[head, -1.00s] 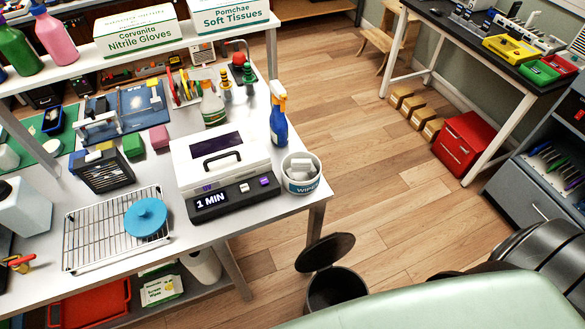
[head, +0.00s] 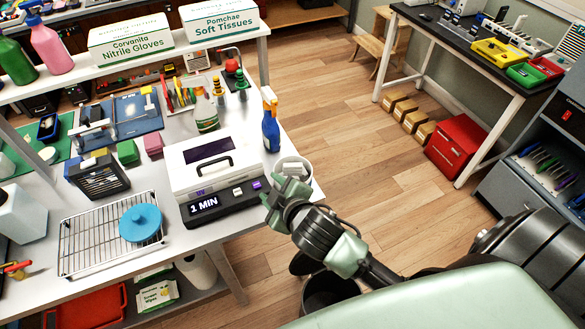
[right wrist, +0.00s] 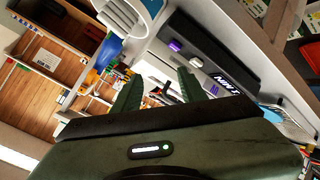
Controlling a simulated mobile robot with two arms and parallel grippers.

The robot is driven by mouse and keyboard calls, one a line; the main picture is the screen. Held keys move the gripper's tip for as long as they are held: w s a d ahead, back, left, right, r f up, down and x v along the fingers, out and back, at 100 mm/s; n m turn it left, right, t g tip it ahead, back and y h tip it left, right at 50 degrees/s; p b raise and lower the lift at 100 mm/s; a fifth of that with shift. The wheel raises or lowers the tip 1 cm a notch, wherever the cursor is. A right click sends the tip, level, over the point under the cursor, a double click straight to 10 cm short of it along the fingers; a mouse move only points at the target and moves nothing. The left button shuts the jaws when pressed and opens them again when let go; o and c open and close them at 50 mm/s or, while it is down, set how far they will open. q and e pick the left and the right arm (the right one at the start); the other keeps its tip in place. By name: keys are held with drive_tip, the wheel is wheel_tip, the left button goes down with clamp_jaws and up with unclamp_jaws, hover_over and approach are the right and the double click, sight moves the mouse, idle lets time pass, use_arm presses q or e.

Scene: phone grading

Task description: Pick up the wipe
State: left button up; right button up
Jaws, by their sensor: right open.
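The wipe (head: 292,164) is white and shows at the top of the round white wipes tub (head: 309,180) at the table's right front corner. My right gripper (head: 284,186) is in front of the tub in the head view and hides most of it, with the blue label covered. In the right wrist view my two green fingers (right wrist: 157,84) are apart with nothing between them. The tub (right wrist: 153,7) shows there at the top edge, with white ribbed material (right wrist: 122,18) beside the fingers' line. My left gripper is not in view.
The UV box (head: 212,165) with a "1 MIN" display stands just left of the tub. A blue spray bottle (head: 270,128) stands behind it. A wire rack (head: 85,240) with a blue round object (head: 141,222) lies further left. A bin (head: 328,292) stands on the floor below.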

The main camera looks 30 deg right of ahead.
drive_tip(key=w+a+r+n+t+y, duration=0.3)
drive_tip(key=w+a+r+n+y, duration=0.15)
drive_tip(key=r+n, duration=0.3)
drive_tip(key=w+a+r+n+t+y, duration=0.3)
drive_tip(key=a+r+n, duration=0.25)
drive_tip(key=r, duration=0.25)
drive_tip(key=n+g+h, duration=0.3)
drive_tip(key=n+g, duration=1.3)
drive_tip(key=n, duration=1.1)
hover_over(294, 164)
drive_tip(key=s+d, duration=0.1)
drive_tip(key=d, duration=0.1)
wheel_tip(294, 164, down, 14)
drive_tip(key=shift+f, duration=0.1)
drive_tip(key=shift+d+f+h, duration=0.1)
drive_tip(key=shift+f+h, duration=0.15)
drive_tip(key=shift+f, duration=0.05)
drive_tip(key=p+x, duration=0.3)
drive_tip(key=x, duration=0.3)
drive_tip(key=shift+f, duration=0.15)
drive_tip(key=shift+a+f, duration=0.25)
drive_tip(key=shift+f, duration=0.1)
clamp_jaws()
